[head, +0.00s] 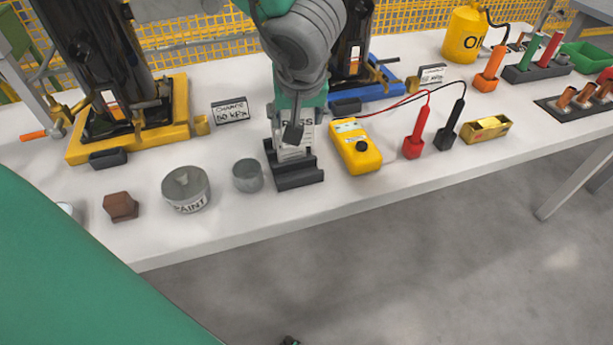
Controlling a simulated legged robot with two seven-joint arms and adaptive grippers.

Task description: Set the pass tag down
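The pass tag (304,133) is a white upright card with dark lettering and a green upper part. Its lower end is at the black slotted stand (298,178) near the table's front edge; I cannot tell whether it rests fully in the slot. My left gripper (293,131) points down at the tag from above. One dark finger lies against the front of the card, partly covering the lettering. The other finger is hidden behind the card, and the gripper appears shut on it. My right gripper is not in view.
A grey cup (247,177), a paint tin (187,190) and a brown hex piece (121,207) stand left of the stand. A yellow meter (355,147) with red and black probes is close on its right.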

